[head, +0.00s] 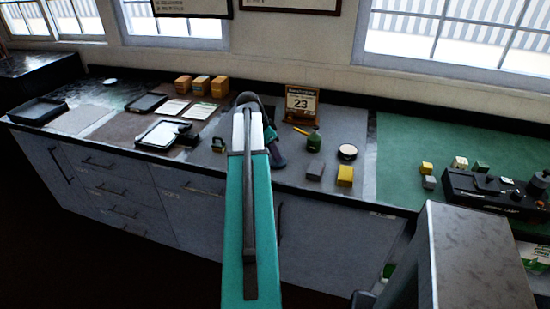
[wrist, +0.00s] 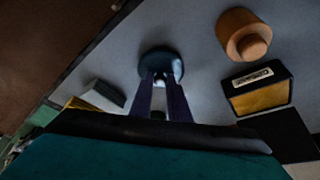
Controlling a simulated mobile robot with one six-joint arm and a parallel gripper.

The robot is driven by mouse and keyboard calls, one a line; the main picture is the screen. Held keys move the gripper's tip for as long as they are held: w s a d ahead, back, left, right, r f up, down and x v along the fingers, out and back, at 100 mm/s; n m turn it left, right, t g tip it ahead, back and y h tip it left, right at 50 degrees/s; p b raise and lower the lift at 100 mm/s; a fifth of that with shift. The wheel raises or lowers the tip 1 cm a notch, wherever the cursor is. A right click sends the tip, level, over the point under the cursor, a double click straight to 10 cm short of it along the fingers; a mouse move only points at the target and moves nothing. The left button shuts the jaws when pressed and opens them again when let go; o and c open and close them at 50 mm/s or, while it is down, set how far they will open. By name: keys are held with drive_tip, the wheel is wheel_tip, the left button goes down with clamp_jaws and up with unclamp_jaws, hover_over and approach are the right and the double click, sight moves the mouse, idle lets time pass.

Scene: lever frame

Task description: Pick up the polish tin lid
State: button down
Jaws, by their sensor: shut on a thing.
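In the wrist view, the two fingers of my gripper (wrist: 161,80) are closed on a dark blue round piece (wrist: 160,60), which looks like the polish tin lid. Its rim lies between and just beyond the fingertips. I cannot tell whether it touches the grey surface or is held above it. In the head view, my arm covers the middle of the counter and the fingertips and lid cannot be made out. A round tin with a pale top (head: 347,152) stands on the grey mat to the right of my arm.
Near the lid in the wrist view are an orange-brown round piece (wrist: 245,36), a black and yellow box (wrist: 259,90) and a grey block (wrist: 103,94). In the head view, a green can (head: 314,142), calendar (head: 301,103) and yellow block (head: 344,176) stand right of my arm.

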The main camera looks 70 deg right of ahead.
drive_tip(key=shift+r, duration=0.7)
drive_tip(key=w+a+b, duration=0.2)
drive_tip(key=a, duration=0.5)
drive_tip(key=w+a+r+b, duration=0.1)
drive_tip(key=w+a+b, duration=0.1)
drive_tip(key=a, duration=0.6)
drive_tip(key=shift+w+r, duration=0.3)
drive_tip(key=shift+w, duration=0.3)
drive_tip(key=w+a+r+n+t+h, duration=0.1)
drive_tip(key=w+a+n+t, duration=0.1)
drive_tip(key=w+a+n, duration=0.75)
drive_tip(key=w+a+n+t, duration=0.35)
drive_tip(key=w+a, duration=0.65)
drive_tip(key=w, duration=0.7)
drive_tip(key=w+a+r+n+y, duration=0.1)
drive_tip(key=w+a+n, duration=0.3)
drive_tip(key=a, duration=0.6)
drive_tip(key=w+a+r+n+t+y, duration=0.1)
drive_tip(key=w+a+n, duration=0.3)
drive_tip(key=a, duration=0.7)
drive_tip(key=w+a+r+n+t+y, duration=0.1)
drive_tip(key=w+a+n, duration=0.3)
drive_tip(key=a, duration=0.7)
drive_tip(key=shift+w+n+y, duration=0.15)
drive_tip(key=shift+n+y, duration=0.45)
drive_tip(key=shift+n, duration=0.1)
drive_tip(key=shift+r, duration=0.1)
